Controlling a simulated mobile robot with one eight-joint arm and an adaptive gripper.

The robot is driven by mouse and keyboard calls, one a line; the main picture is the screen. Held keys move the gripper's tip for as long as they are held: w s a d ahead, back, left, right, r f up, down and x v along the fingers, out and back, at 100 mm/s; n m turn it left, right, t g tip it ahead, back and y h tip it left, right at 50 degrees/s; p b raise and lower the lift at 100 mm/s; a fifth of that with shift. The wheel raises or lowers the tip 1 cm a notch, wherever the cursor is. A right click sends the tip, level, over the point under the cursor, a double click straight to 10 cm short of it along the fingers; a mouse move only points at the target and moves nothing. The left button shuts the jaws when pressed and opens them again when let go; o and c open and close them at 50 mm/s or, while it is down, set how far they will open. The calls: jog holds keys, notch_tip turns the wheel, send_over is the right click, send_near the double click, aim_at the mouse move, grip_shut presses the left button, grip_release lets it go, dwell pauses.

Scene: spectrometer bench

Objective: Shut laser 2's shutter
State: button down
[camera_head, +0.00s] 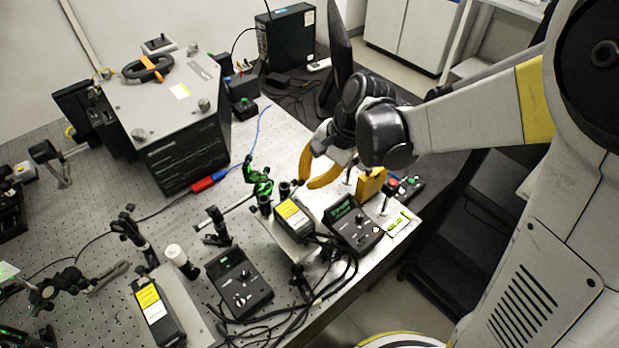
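Two lasers show, each with a yellow label: one (294,216) at the right front of the optical table, the other (155,312) at the bottom. I cannot read which is laser 2, and no shutter can be made out clearly. A black controller with a lit green display (352,225) stands right of the right-hand laser. Another black controller (238,284) stands right of the bottom laser. My gripper (308,184) has yellow fingers spread apart, with nothing seen between them. It is just above and behind the right-hand laser in the picture; contact cannot be told.
Green-lit optics (259,181) stand left of my gripper. A yellow block (371,184) and a box with a red button (393,185) are to its right. Black cables (340,268) loop over the front edge. A large grey enclosure (175,115) fills the back left.

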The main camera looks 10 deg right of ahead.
jog(key=shift+s+a+r+h, duration=0.1)
jog(key=shift+r+h, duration=0.15)
jog(key=shift+h, duration=0.05)
jog(key=shift+r+t+h+p, duration=0.25)
jog(key=shift+t+h+p, duration=0.15)
jog(key=shift+p, duration=0.1)
jog(key=a+r+t+h, duration=0.1)
jog(key=h, duration=0.1)
jog(key=s+a+r+n+t+h, duration=0.1)
jog(key=h, duration=0.1)
jog(key=a+r+t+h+p, duration=0.1)
jog(key=t, duration=0.1)
jog(key=shift+s+r+h, duration=0.15)
jog(key=shift+s+h, duration=0.25)
jog(key=shift+s+a+r, duration=0.15)
jog(key=shift+s+r, duration=0.05)
jog(key=shift+r, duration=0.1)
